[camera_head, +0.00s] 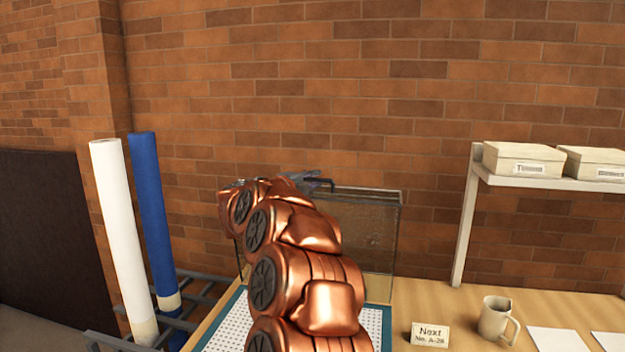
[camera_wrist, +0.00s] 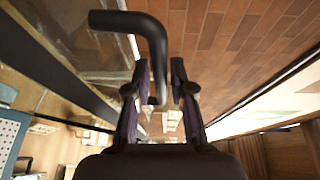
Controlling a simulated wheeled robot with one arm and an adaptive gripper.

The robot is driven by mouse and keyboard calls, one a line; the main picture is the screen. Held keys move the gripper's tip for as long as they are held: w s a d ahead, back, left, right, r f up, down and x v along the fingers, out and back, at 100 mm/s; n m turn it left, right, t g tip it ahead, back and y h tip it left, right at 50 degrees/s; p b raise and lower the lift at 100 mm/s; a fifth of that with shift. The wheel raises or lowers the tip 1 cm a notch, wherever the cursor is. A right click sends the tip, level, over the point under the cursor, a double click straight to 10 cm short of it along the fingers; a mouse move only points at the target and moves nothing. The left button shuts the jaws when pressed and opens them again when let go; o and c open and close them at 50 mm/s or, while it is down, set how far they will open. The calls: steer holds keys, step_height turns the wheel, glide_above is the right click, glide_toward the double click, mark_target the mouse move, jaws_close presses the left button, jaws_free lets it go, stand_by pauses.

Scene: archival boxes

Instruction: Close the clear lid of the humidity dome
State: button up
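The humidity dome (camera_head: 372,235) is a clear glass-like case at the back of the table in the head view, partly hidden behind my arm. Its dark top edge shows; I cannot make out how far the lid is raised. My gripper (camera_head: 318,182) is near the top edge of the case. In the wrist view, a dark bent bar (camera_wrist: 152,45), which looks like a handle, passes between the two fingers of my gripper (camera_wrist: 157,75). The fingers are close on either side of it; firm contact cannot be made out. Clear panes (camera_wrist: 85,55) show at left.
A white roll (camera_head: 122,240) and a blue roll (camera_head: 155,215) stand at left. A small sign (camera_head: 430,335) and a mug (camera_head: 495,318) are on the table at right, with papers beyond. A shelf (camera_head: 545,182) with boxes is at far right. A brick wall is behind.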

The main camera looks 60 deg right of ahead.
jaws_close()
steer(key=shift+s, duration=0.1)
stand_by(0.6)
